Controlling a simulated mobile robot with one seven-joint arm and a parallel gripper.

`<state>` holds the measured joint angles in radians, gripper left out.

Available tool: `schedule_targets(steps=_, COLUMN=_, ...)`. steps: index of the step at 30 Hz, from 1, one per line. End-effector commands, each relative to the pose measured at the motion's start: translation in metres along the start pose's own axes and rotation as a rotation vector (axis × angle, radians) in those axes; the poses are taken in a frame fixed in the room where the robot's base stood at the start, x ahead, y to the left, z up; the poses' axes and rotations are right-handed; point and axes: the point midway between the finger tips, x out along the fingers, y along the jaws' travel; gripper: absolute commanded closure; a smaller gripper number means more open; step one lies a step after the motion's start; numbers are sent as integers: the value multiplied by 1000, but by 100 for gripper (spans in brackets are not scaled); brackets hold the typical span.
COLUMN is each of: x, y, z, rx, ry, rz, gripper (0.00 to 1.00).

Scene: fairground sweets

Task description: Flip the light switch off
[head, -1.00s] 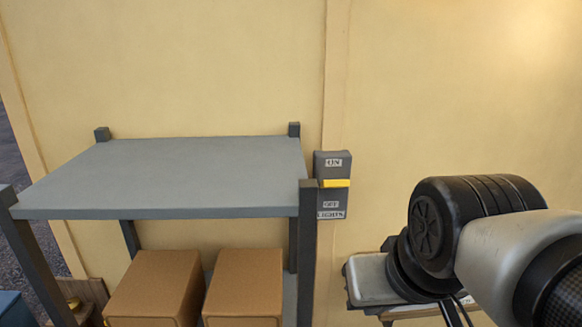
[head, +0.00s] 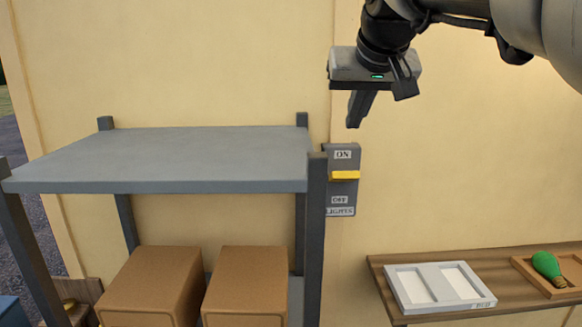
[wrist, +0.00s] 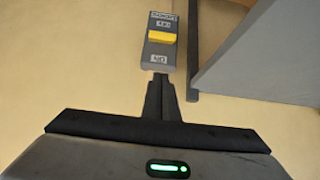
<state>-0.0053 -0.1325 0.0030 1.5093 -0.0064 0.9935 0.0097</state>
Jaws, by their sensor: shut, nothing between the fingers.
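The light switch is a dark grey box (head: 341,199) on the yellow wall, with a yellow lever (head: 345,175) between the ON label above and the OFF label below. The lever sits nearer the ON label than the LIGHTS label. My gripper (head: 353,123) is shut and empty, just above the switch box in the head view. In the wrist view the picture is upside down; my shut fingers (wrist: 159,80) point at the ON end of the box (wrist: 158,75), and the yellow lever (wrist: 162,37) lies beyond. I cannot tell whether the fingertips touch the box.
A grey shelf unit (head: 170,160) stands close left of the switch, its front post (head: 316,230) beside the box. Two brown boxes (head: 150,285) sit on its lower level. A wooden shelf (head: 420,258) at right holds a white tray and a green bulb.

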Motion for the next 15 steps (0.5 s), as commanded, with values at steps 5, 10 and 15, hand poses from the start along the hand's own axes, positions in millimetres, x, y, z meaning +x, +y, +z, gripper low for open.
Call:
schedule_targets(steps=5, x=0, y=0, z=-4, rx=0, ry=4, rz=0, gripper=100)
schedule_targets(steps=10, x=0, y=0, z=-3, rx=0, ry=4, rz=0, gripper=100)
schedule_targets(steps=15, x=11, y=0, z=-3, rx=0, ry=2, rz=0, gripper=100)
